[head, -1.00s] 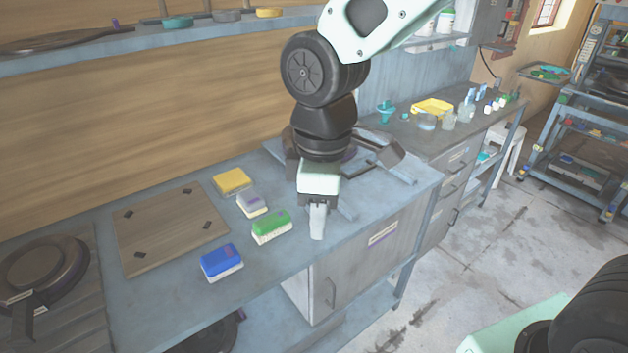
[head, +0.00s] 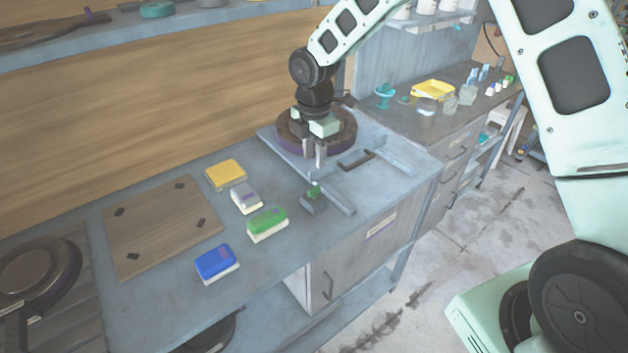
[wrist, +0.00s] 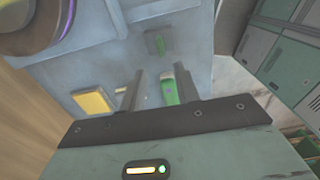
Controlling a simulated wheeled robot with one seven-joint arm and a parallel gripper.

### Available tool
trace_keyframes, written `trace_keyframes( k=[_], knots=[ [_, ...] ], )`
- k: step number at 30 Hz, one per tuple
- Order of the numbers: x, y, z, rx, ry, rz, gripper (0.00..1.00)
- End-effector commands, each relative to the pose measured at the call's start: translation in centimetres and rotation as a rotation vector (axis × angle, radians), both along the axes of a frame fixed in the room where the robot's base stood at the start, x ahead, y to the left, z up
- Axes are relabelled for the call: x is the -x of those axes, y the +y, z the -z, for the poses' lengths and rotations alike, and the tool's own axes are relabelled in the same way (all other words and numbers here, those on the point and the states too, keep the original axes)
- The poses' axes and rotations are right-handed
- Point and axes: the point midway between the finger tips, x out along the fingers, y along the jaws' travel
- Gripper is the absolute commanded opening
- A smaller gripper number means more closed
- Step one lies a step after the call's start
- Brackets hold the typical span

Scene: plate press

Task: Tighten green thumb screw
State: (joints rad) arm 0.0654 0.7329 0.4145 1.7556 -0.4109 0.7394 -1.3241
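The green thumb screw (head: 314,190) sits on a dark block at the front left of the plate press (head: 283,153) on the bench. It also shows as a small green spot in the wrist view (wrist: 159,45), beyond my fingertips. My gripper (head: 315,163) is above the press, behind the screw and apart from it. In the wrist view my gripper's (wrist: 152,80) two fingers stand apart with nothing held between them. A round dark disc (head: 345,130) with a purple edge lies on the press, partly hidden by my gripper.
Left of the press lie a yellow block (head: 226,173), a grey-white brush (head: 246,197), a green brush (head: 267,223) and a blue brush (head: 216,262). A wooden board (head: 165,230) lies further left. A yellow tray (head: 433,89) and bottles stand at the back right.

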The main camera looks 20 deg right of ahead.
Motion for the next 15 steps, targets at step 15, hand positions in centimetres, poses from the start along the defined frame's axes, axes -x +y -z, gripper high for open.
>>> trace_keyframes(
  k=[15],
  knots=[
    [0.1, 0.1, 8.9, -0.002, 0.002, 0.001, 0.32]
  ],
)
